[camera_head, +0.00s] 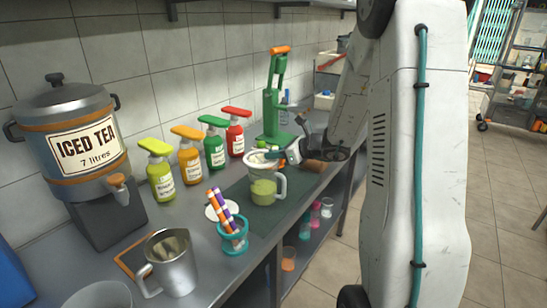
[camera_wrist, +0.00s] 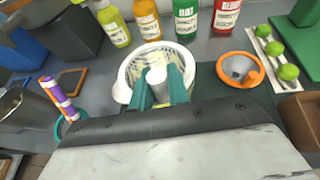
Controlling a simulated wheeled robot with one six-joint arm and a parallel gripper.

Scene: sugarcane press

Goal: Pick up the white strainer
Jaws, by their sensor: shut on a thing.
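The white strainer (camera_head: 257,158) sits at the mouth of a clear pitcher (camera_head: 264,190) holding green juice. In the wrist view the strainer (camera_wrist: 133,67) shows as a pale round basket with a light rim. My gripper (camera_head: 275,155) reaches it from the right in the head view. In the wrist view its teal fingers (camera_wrist: 159,78) are closed around a pale grey upright part within the strainer's outline. The strainer's underside, and whether it touches the pitcher, are hard to tell.
Colored pump bottles (camera_head: 190,155) stand along the wall, beside an iced tea dispenser (camera_head: 75,140). A cup of striped straws (camera_head: 233,237) and a metal pitcher (camera_head: 172,265) stand nearer. A green press (camera_head: 275,100) stands behind. An orange-rimmed funnel (camera_wrist: 240,70) and limes (camera_wrist: 274,48) lie to the right.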

